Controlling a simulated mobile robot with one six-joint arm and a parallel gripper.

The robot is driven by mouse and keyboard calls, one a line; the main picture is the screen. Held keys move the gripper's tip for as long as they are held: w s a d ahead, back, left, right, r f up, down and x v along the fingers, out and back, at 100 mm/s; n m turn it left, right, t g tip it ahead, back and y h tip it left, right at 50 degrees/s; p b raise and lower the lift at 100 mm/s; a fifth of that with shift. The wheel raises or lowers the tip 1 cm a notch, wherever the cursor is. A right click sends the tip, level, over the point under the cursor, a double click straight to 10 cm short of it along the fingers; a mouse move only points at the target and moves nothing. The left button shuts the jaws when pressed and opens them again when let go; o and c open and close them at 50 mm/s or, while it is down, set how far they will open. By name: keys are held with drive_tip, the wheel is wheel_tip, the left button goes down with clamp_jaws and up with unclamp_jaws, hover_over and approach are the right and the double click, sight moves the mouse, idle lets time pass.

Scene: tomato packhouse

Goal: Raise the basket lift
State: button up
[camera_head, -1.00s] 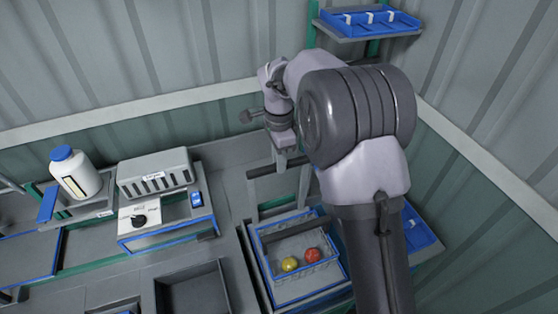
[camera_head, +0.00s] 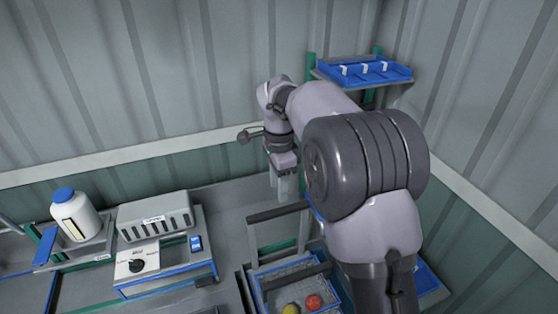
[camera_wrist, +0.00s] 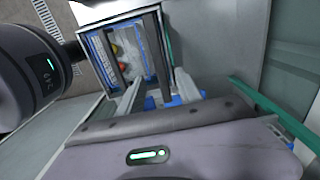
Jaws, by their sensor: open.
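The basket lift shows at the bottom of the head view. Its blue-edged basket (camera_head: 262,284) holds a yellow tomato (camera_head: 291,309) and a red tomato (camera_head: 313,301). A dark handle bar (camera_head: 278,213) stands on a frame behind the basket. My gripper (camera_head: 284,188) is open and empty, just above and behind the bar as seen from the head; exact depth is unclear. In the wrist view my open gripper (camera_wrist: 157,97) has its two fingers apart, with the basket (camera_wrist: 88,20) and its tomatoes beyond them.
A grey slotted box (camera_head: 154,214) and a control panel with a black knob (camera_head: 137,265) stand to the left. A blue-capped white bottle (camera_head: 76,216) is further left. A wall shelf with a blue tray (camera_head: 365,72) is at upper right. Corrugated walls close off the back and right.

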wheel_tip(320, 180, up, 10)
drive_tip(key=p, duration=0.2)
drive_tip(key=s+d+f+n+t+b, duration=0.1)
drive_tip(key=s+f+n+t+b, duration=0.1)
drive_tip(key=s+f+b, duration=0.5)
drive_tip(key=s+d+f+n+t+y+b, duration=0.1)
drive_tip(key=s+f+n+b, duration=0.4)
drive_tip(key=s, duration=0.8)
drive_tip(key=s+d+f+n+t+y+b, duration=0.1)
drive_tip(key=s+d+f+n+t+b, duration=0.1)
drive_tip(key=s+f+b, duration=0.7)
drive_tip(key=shift+s+d+f+n+t+b, duration=0.3)
drive_tip(key=shift+s+f+n+t+b, duration=0.1)
drive_tip(key=shift+s+n+b, duration=0.45)
